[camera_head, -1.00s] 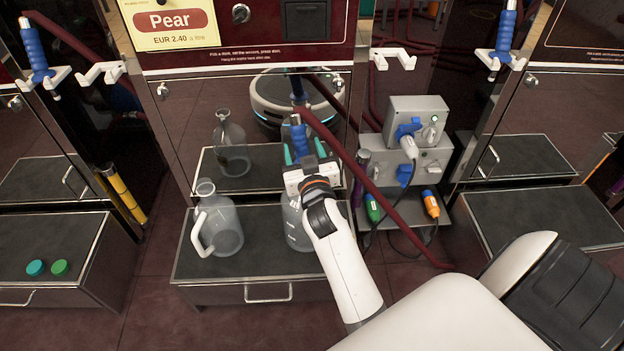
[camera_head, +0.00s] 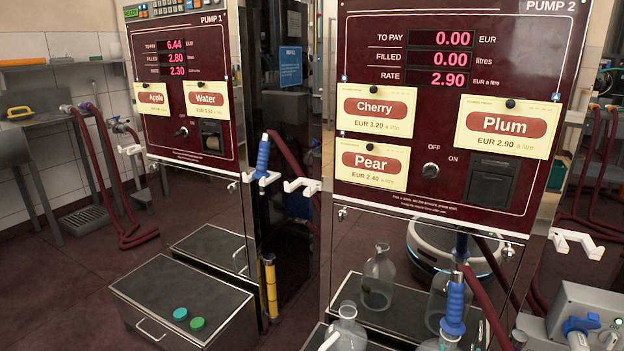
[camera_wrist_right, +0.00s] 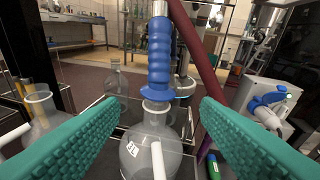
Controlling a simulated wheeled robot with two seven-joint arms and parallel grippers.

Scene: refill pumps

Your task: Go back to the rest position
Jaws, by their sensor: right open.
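My right gripper (camera_wrist_right: 159,102) is open in the right wrist view, its two teal fingers apart on either side of a blue nozzle (camera_wrist_right: 159,58). Neither finger appears to touch the nozzle. The nozzle stands upright with its lower end at the mouth of a clear glass jug (camera_wrist_right: 150,150) with a white label. In the head view the blue nozzle (camera_head: 453,308) shows at the bottom edge, and most of the jug below is cut off. My right gripper is hardly visible there. My left gripper is in neither view.
Pump 2 (camera_head: 400,160) reads 0.00 to pay, rate 2.90; its switch (camera_head: 430,170) is beside OFF. Pump 1 (camera_head: 160,110) reads 6.44. Another jug (camera_head: 347,330) stands left of the nozzle. Two caps (camera_head: 180,314) lie on the left platform (camera_head: 150,285). A grey box (camera_head: 585,300) stands at right.

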